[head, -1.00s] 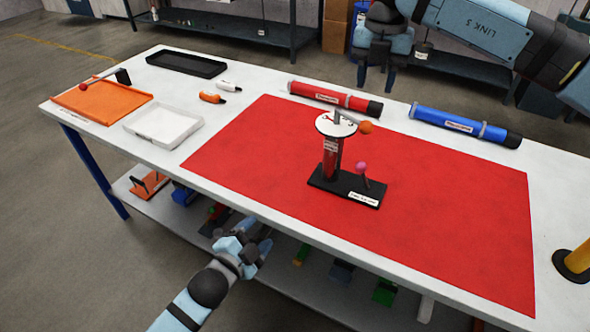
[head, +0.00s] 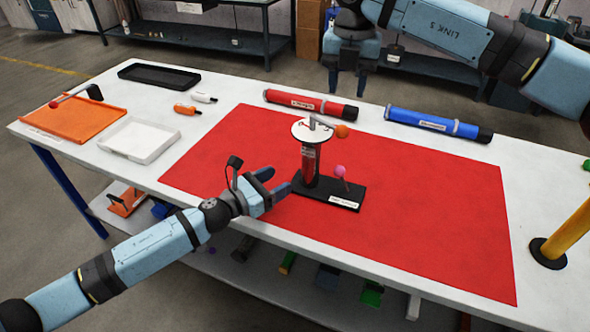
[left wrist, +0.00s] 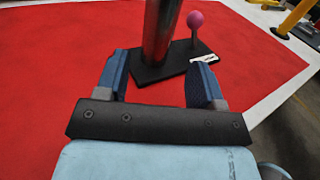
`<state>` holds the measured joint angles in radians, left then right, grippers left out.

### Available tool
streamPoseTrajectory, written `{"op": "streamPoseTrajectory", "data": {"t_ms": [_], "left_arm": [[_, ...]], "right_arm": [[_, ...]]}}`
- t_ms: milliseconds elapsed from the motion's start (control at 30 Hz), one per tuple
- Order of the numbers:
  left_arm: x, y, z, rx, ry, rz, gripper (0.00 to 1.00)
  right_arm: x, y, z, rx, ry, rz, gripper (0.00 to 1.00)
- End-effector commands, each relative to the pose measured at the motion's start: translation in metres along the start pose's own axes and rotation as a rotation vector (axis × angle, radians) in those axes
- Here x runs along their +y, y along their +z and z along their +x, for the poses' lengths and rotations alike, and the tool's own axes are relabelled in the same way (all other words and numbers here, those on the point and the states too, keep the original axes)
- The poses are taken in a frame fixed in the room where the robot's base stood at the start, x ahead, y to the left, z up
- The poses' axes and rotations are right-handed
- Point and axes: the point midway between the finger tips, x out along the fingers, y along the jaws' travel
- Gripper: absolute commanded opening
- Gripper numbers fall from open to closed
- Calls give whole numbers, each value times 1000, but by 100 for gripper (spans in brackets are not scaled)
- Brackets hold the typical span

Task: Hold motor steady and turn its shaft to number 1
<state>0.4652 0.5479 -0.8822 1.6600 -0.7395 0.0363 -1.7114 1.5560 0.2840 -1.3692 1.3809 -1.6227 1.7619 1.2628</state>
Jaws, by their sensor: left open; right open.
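The motor (head: 309,166) is a red upright cylinder on a black base (head: 336,192), standing on the red mat (head: 420,220). A white round dial (head: 316,131) tops it, with a grey shaft lever ending in an orange ball (head: 342,131). A pink ball (head: 339,171) on a thin stem rises from the base. My left gripper (head: 279,184) is open, just left of the motor and apart from it. In the left wrist view, the cylinder (left wrist: 160,30) stands ahead between the open fingers (left wrist: 158,85). My right gripper (head: 347,82) is open, above the far table edge. The dial numbers are too small to read.
A red tube (head: 310,104) and a blue tube (head: 437,124) lie along the far edge. Orange (head: 72,122), white (head: 142,141) and black (head: 158,76) trays sit at left, near two markers. A yellow post (head: 568,235) stands at right. The mat's right half is clear.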

Motion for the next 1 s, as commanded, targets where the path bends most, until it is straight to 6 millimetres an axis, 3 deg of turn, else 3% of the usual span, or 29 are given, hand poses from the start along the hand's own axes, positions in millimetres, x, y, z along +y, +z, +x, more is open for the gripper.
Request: {"op": "streamPoseTrajectory", "data": {"t_ms": [400,600,800,1000], "left_arm": [[-1,1,81,-2,0,-5,62],[-1,1,111,-2,1,-6,62],[-1,1,124,-2,1,-7,62],[0,0,126,-1,1,-6,62]], "right_arm": [[0,0,0,0,0,0,43],[0,0,0,0,0,0,43],[0,0,0,0,0,0,43],[0,0,0,0,0,0,43]]}}
